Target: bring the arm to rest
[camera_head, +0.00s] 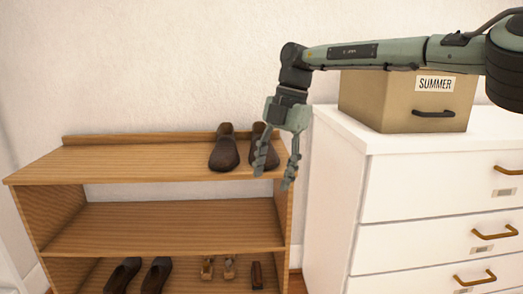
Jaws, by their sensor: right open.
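My right arm comes in from the upper right, across the front of the box and above the dresser. Its gripper (275,172) hangs down at the right end of the shoe rack's top shelf. The fingers are spread open and nothing is between them that I can tell. A pair of dark brown shoes stands on the top shelf; the left shoe (224,150) is in full view. The right shoe (259,138) is partly hidden behind the gripper. My left gripper is not in the view.
The wooden shoe rack (110,160) has a bare middle shelf. Dark shoes (123,274) and small brown items (229,266) are on the bottom shelf. A white dresser (400,190) stands on the right, with a tan box (375,98) labelled SUMMER on it. The top shelf's left part is clear.

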